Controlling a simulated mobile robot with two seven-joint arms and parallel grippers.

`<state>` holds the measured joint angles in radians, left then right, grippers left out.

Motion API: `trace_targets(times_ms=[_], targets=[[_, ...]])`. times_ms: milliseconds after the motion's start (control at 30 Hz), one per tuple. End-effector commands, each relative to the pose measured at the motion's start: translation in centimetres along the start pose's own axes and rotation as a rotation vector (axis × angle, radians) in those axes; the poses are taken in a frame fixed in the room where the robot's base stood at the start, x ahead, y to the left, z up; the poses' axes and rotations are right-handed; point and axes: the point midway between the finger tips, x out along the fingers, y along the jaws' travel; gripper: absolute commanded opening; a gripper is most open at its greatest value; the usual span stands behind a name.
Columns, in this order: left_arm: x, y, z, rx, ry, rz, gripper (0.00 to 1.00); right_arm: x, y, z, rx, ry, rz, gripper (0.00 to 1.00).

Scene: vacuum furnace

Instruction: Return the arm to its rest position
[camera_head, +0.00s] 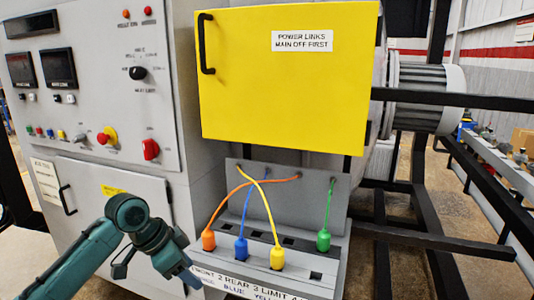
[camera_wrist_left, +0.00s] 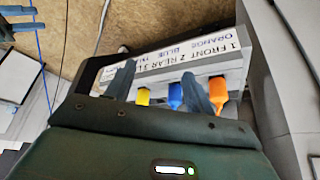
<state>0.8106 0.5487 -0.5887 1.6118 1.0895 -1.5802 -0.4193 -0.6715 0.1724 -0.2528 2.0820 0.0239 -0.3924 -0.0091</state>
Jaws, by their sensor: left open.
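My left arm comes in from the lower left of the head view. Its gripper (camera_head: 188,276) is low in front of the link panel, left of the orange plug (camera_head: 208,240). In the left wrist view the two fingers of the left gripper (camera_wrist_left: 160,82) stand apart with nothing held between them. Beyond them show the yellow plug (camera_wrist_left: 143,97), blue plug (camera_wrist_left: 175,96) and orange plug (camera_wrist_left: 218,88). In the head view the blue plug (camera_head: 241,250), yellow plug (camera_head: 277,258) and green plug (camera_head: 324,241) stand upright in the panel's sloped ledge.
A yellow cover (camera_head: 290,90) labelled "POWER LINKS MAIN OFF FIRST" is above the grey link panel (camera_head: 305,205). The control cabinet (camera_head: 90,110) stands behind my left arm. Black frame bars (camera_head: 430,240) are at the right. A white label strip (camera_head: 250,288) runs along the ledge front.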

Motion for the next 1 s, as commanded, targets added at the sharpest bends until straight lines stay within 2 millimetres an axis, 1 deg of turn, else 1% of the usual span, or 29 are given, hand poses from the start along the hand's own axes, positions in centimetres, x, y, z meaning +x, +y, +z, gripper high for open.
trace_targets(times_ms=[33, 167, 200, 267, 300, 367, 400, 500, 633, 700, 800, 900, 1000], targets=[[1.8, 0.8, 0.4, -0.020, 0.018, 0.000, 0.54, 0.0, 0.1, -0.3, -0.002, 0.005, 0.002, 0.36], [6.0, 2.8, 1.5, -0.089, 0.084, -0.031, 0.54, 0.1, 0.3, -0.9, -0.004, 0.014, 0.005, 0.36], [7.4, 3.6, 1.9, -0.114, 0.108, -0.043, 0.54, 0.1, 0.3, -0.9, -0.004, 0.013, 0.006, 0.36], [9.5, 5.0, 2.7, -0.159, 0.148, -0.064, 0.54, 0.0, 0.3, -1.0, -0.004, 0.011, 0.006, 0.36], [10.7, 6.0, 3.3, -0.193, 0.178, -0.080, 0.54, 0.0, 0.3, -0.9, -0.004, 0.009, 0.007, 0.36], [12.4, 7.5, 4.4, -0.245, 0.223, -0.109, 0.54, -0.1, 0.4, -0.8, -0.004, 0.004, 0.008, 0.36], [13.3, 8.7, 5.1, -0.280, 0.251, -0.128, 0.54, -0.1, 0.4, -0.8, -0.003, 0.002, 0.009, 0.36], [14.9, 11.3, 7.3, -0.368, 0.317, -0.185, 0.54, -0.1, 0.5, -0.7, -0.001, -0.004, 0.012, 0.36], [15.7, 14.9, 10.5, -0.473, 0.390, -0.270, 0.54, -0.4, 0.4, -0.5, 0.005, -0.013, 0.014, 0.36], [15.5, 16.8, 12.3, -0.520, 0.421, -0.319, 0.54, -0.5, 0.4, -0.3, 0.007, -0.021, 0.015, 0.36], [14.7, 19.0, 14.6, -0.566, 0.453, -0.385, 0.54, -0.6, 0.5, 0.1, 0.009, -0.032, 0.016, 0.36], [13.8, 20.6, 16.3, -0.592, 0.471, -0.435, 0.54, -0.6, 0.5, 0.4, 0.010, -0.040, 0.019, 0.36], [13.2, 21.6, 17.2, -0.603, 0.483, -0.466, 0.54, -0.6, 0.6, 0.4, 0.010, -0.041, 0.021, 0.36]])
